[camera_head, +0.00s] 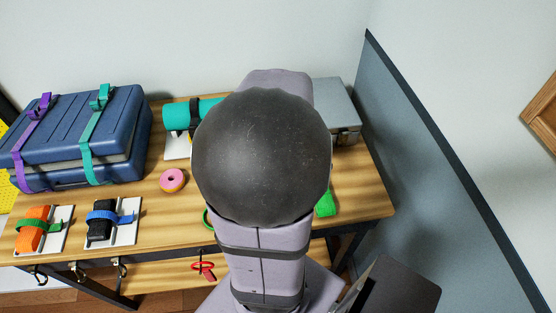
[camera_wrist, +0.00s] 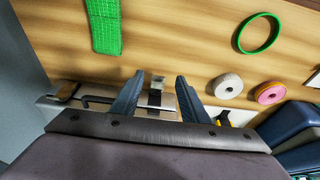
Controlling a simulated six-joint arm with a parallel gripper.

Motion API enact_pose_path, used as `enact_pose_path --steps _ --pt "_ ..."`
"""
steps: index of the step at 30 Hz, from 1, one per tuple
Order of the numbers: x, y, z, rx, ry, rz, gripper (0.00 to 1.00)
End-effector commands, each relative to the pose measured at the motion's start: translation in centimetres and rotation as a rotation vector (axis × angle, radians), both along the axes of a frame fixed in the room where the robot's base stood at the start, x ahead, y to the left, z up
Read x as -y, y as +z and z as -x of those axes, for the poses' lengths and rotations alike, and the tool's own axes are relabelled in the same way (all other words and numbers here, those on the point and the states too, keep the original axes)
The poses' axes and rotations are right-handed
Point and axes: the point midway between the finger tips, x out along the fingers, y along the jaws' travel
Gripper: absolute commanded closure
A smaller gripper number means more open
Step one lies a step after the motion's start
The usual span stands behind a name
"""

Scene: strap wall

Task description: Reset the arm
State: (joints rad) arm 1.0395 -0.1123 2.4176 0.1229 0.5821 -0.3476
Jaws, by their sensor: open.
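My gripper (camera_wrist: 159,78) shows in the wrist view with its two dark fingers apart and nothing between them. It points over the wooden table (camera_wrist: 180,45).
A blue suitcase (camera_head: 65,150) with purple and teal straps stands at left. A pink roll (camera_head: 173,180), a strapped orange block (camera_head: 33,228), a strapped black block (camera_head: 100,226), a teal roll (camera_head: 178,115) and a grey case (camera_head: 338,100) are around. A blue-grey wall panel (camera_head: 440,170) bounds the right.

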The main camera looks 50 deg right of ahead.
Motion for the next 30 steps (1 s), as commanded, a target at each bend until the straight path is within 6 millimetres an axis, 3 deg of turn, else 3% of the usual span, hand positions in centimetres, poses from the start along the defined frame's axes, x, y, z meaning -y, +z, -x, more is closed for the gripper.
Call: enact_pose_path --steps 8,14,18,30 --pt "0.0 0.0 0.0 0.005 -0.025 -0.006 0.59" --pt "-1.1 -0.5 0.8 -0.007 -0.141 -0.064 0.59" --pt "-4.0 -2.1 3.0 -0.078 -0.232 -0.150 0.59" --pt "-12.6 -3.2 -0.8 -0.197 0.141 -0.171 0.59"
